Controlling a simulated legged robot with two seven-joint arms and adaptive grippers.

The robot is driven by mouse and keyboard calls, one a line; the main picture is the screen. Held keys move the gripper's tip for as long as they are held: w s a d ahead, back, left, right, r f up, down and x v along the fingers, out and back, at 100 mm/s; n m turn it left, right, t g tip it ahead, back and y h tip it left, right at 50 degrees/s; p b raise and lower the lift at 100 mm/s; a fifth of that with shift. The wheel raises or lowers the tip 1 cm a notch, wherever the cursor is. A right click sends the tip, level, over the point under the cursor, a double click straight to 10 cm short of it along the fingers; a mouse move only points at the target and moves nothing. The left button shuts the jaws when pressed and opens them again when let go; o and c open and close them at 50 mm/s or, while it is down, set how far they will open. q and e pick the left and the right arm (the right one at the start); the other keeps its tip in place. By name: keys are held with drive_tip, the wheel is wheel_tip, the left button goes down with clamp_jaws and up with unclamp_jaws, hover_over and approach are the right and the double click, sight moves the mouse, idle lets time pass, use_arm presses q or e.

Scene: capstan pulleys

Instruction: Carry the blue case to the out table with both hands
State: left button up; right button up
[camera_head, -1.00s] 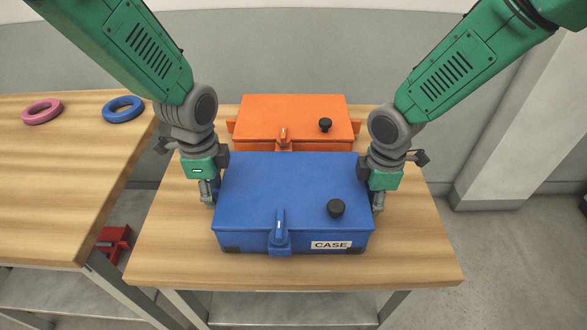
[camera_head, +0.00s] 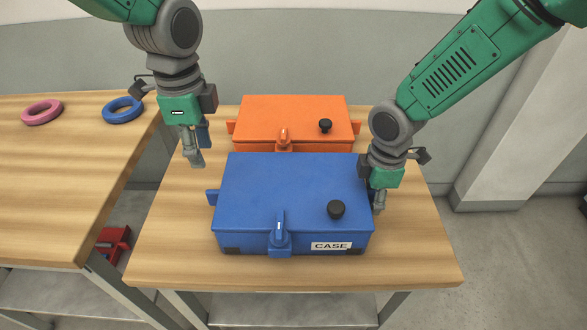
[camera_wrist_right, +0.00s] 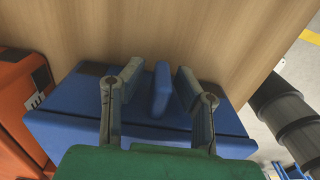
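The blue case (camera_head: 290,190) sits flat on the wooden table with its latch, black knob and CASE label toward me. Its left handle (camera_head: 212,197) is bare. My left gripper (camera_head: 198,156) is in the air above and behind that handle, empty, its fingers apart. My right gripper (camera_head: 380,202) is low at the case's right side. In the right wrist view its fingers (camera_wrist_right: 158,85) stand on either side of the blue handle (camera_wrist_right: 161,92), with gaps visible, so it is open around the handle. The head view hides the right handle.
An orange case (camera_head: 290,118) stands close behind the blue one on the same table (camera_head: 415,245). A second table (camera_head: 60,190) at the left carries a pink ring (camera_head: 41,112) and a blue ring (camera_head: 122,110). A red object (camera_head: 113,243) is below, between the tables.

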wheel_tip(320, 180, up, 11)
drive_tip(key=shift+r, duration=0.1)
idle(0.7)
